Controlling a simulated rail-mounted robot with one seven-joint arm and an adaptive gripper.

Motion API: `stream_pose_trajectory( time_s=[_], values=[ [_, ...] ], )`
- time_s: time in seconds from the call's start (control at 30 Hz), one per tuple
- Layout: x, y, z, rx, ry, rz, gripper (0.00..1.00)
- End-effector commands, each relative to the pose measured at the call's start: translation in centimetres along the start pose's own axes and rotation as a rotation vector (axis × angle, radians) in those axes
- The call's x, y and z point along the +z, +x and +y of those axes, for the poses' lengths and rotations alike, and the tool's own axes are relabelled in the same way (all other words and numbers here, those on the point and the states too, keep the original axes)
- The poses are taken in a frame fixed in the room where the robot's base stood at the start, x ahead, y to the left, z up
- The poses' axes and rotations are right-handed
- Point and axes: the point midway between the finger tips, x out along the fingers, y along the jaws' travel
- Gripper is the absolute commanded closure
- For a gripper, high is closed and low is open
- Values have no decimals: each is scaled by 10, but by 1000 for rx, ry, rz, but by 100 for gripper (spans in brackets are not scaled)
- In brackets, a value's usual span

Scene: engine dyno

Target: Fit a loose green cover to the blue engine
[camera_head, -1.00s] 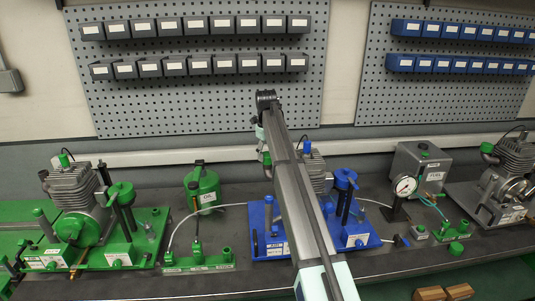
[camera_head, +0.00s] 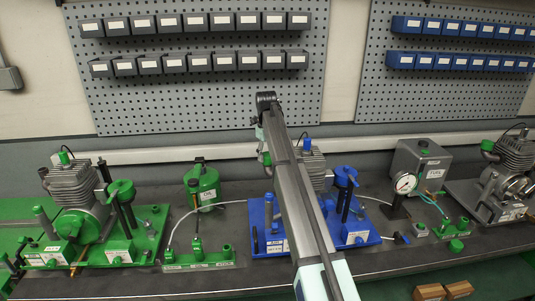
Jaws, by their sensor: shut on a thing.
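The blue engine stand (camera_head: 365,237) is right of centre on the bench. Its grey finned cylinder (camera_head: 317,168) is partly hidden behind my arm. A blue cap tops the cylinder, and a blue funnel-shaped part (camera_head: 345,177) stands at its right. A small green part (camera_head: 267,158) shows at the cylinder's left, just beside my arm; I cannot tell whether it is fitted or held. My arm crosses in front of the engine.
A green engine stand (camera_head: 150,225) is at left, with a green oil can (camera_head: 203,186) beside it. A pressure gauge (camera_head: 404,183), a grey fuel tank (camera_head: 420,160) and a grey engine (camera_head: 514,155) are at right. Hoses run along the bench; pegboards with bins stand behind.

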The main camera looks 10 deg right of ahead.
Motion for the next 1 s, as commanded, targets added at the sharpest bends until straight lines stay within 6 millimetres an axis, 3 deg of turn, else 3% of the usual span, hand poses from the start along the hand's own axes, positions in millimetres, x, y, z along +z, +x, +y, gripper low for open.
stream_pose_trajectory(
  time_s=[0.2, 0.23, 0.3, 0.53, 0.57, 0.6, 1.0],
  values=[
    [0, 0, 0, 0, 0, 0, 61],
    [0, 0, 0, 0, 0, 0, 34],
    [0, 0, 0, 0, 0, 0, 15],
    [0, 0, 0, 0, 0, 0, 15],
    [0, 0, 0, 0, 0, 0, 5],
    [0, 0, 0, 0, 0, 0, 0],
    [0, -2, 0, 0, 0, 0, 0]
  ],
)
